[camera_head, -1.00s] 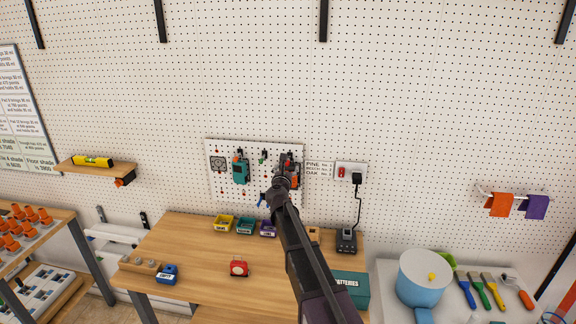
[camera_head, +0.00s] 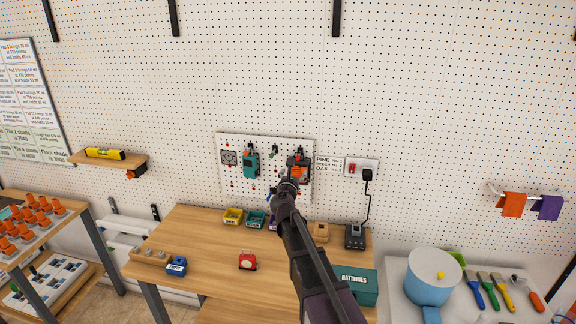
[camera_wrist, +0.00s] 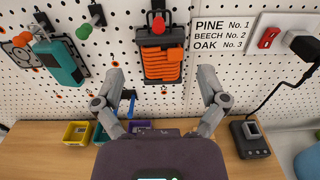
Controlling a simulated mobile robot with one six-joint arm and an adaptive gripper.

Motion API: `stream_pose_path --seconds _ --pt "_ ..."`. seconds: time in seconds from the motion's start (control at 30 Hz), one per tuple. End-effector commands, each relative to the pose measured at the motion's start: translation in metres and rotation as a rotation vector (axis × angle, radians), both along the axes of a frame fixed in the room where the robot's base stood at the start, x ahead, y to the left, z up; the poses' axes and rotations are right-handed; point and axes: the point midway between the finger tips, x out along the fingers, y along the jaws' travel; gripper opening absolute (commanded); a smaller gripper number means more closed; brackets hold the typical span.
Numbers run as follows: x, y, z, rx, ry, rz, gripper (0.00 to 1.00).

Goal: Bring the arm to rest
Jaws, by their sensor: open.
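My arm reaches up from the bottom of the head view over the wooden bench. My gripper (camera_head: 287,186) is at the small white tool panel on the pegboard wall. In the wrist view my gripper (camera_wrist: 161,76) has its two fingers spread wide, with nothing held between them. An orange and black device (camera_wrist: 163,52) hangs on the panel straight ahead, between and beyond the fingers. A teal device (camera_wrist: 62,62) hangs to its left. Whether the fingers touch the panel cannot be told.
The bench (camera_head: 205,230) carries a yellow bin (camera_head: 233,216), a teal bin (camera_head: 255,220), a red object (camera_head: 247,261), a blue box (camera_head: 176,266) and a batteries box (camera_head: 358,286). A corded charger (camera_head: 355,237) stands right. A blue pot (camera_head: 428,288) stands on the right-hand table.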

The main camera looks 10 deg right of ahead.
Motion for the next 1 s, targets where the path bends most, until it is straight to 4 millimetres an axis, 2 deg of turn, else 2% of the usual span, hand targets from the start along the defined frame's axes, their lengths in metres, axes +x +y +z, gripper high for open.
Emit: stream_pose_path --seconds 0.17,0.37,0.5,0.7,0.87,1.0 --pt "-0.009 -0.011 -0.005 0.089 -0.008 -0.039 0.92" --pt "-0.037 -0.042 -0.022 0.379 -0.036 -0.171 0.92" --pt "-0.067 -0.068 -0.045 0.669 -0.069 -0.321 0.92" --pt "-0.119 -0.094 -0.085 1.084 -0.123 -0.58 0.92" --pt "-0.164 -0.102 -0.119 1.382 -0.169 -0.817 0.92" --pt "-0.205 -0.1 -0.145 1.61 -0.21 -1.047 0.92"
